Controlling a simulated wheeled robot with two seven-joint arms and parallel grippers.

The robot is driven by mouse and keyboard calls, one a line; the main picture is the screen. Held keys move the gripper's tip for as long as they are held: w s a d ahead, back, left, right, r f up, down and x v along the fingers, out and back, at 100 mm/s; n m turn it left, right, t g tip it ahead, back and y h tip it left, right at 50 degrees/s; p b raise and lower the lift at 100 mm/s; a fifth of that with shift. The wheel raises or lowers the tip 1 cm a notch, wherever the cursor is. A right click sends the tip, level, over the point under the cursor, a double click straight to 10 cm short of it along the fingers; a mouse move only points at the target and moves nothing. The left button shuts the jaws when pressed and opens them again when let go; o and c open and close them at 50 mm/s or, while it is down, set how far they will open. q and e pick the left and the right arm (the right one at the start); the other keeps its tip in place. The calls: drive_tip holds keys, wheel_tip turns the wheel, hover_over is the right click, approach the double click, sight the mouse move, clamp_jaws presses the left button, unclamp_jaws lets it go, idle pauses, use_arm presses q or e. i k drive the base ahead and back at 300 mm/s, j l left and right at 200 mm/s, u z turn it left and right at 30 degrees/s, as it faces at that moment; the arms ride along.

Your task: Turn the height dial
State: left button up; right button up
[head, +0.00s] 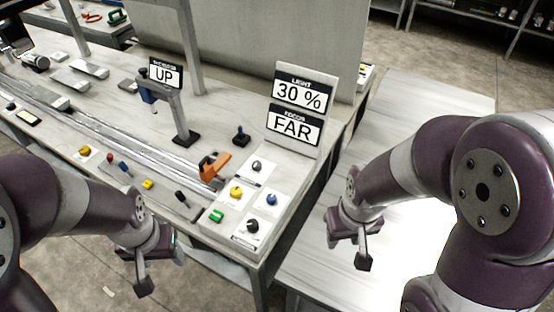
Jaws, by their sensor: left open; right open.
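A control panel (232,240) sits at the bench's right front corner. It bears a black knob (253,226), a grey knob (256,166), a blue knob (271,199), a yellow knob (236,192) and a green switch (217,215). Their small labels are unreadable, so I cannot tell which is the height dial. My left gripper (160,268) is open and empty, in front of the bench and left of the panel. My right gripper (348,250) is open and empty, right of the panel, over the pale side table. Neither gripper touches a knob.
A sign (299,97) behind the panel reads LIGHT 30 % and FOCUS FAR. Another sign (165,75) reads UP. An orange clamp-like part (214,167) stands beside the panel, at the end of a metal rail. The side table (425,100) looks mostly clear.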

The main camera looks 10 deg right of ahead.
sight(257, 164)
drive_tip(key=i+j+z, duration=0.1)
drive_tip(key=z, duration=0.35)
drive_tip(key=j+z, duration=0.4)
drive_tip(key=i+j+z, duration=0.1)
drive_tip(key=z, duration=0.35)
